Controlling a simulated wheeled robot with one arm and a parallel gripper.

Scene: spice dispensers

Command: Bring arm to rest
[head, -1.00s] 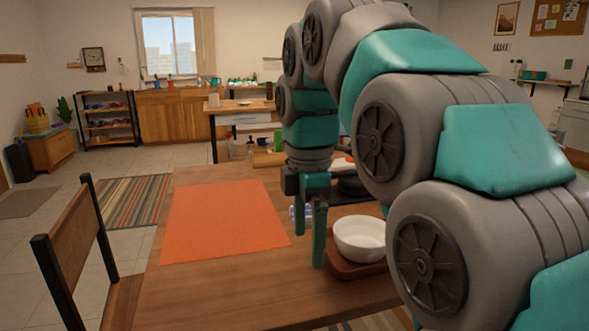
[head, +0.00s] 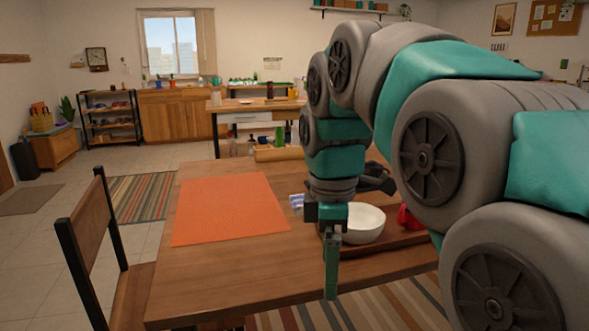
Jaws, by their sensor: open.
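My gripper (head: 332,268) points down beside the front edge of the wooden table (head: 215,275), left of and in front of a white bowl (head: 365,222). It is open, and nothing shows in it. Its fingers line up in this view, so the gap between them is hidden. My arm fills the right side of the view and covers the table's right part. No spice dispenser can be made out for certain.
An orange mat (head: 229,208) lies on the table's left part. The bowl stands on a brown tray (head: 395,250), with a red item (head: 408,218) partly behind my arm. A wooden chair (head: 85,235) stands at the left. The table's front left is clear.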

